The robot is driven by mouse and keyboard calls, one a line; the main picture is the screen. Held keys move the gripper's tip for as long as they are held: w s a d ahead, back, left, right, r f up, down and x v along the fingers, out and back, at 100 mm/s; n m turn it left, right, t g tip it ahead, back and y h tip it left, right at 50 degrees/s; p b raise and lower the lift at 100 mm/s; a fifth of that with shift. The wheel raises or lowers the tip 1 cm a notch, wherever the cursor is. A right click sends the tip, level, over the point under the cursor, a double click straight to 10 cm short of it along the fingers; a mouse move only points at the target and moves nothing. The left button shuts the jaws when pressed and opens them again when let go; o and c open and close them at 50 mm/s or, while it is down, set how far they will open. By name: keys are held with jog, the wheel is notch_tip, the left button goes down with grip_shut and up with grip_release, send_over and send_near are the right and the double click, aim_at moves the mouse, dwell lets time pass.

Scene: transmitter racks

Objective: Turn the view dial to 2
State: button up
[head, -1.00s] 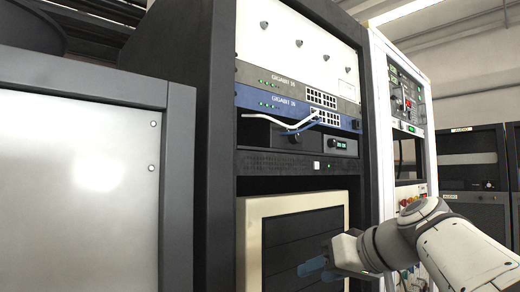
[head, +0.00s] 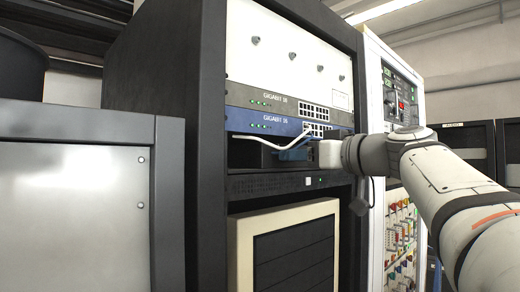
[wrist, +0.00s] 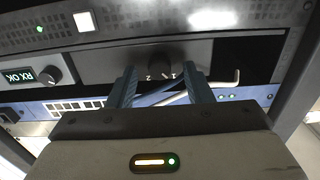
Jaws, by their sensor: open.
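The view dial (wrist: 160,56) is a small black knob on a dark rack panel, with the marks 2 and 1 beside it in the wrist view. Its pointer is too dark to read. My gripper (wrist: 160,72) is open, its two blue fingers on either side of the dial, with gaps left and right. I cannot tell whether the fingertips reach past the knob's face. In the head view my gripper (head: 290,156) is at the dark unit below the blue switch, and the dial is hidden there.
A second black knob (wrist: 50,75) sits beside a lit "RX OK" display (wrist: 20,78). White and blue cables run near the fingers from the blue Gigabit switch (head: 262,122). A panel with a small white button (head: 308,182) is just below. The rack post (head: 208,200) stands at left.

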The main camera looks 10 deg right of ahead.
jog(key=shift+w+a, duration=0.3)
jog(key=shift+w, duration=0.1)
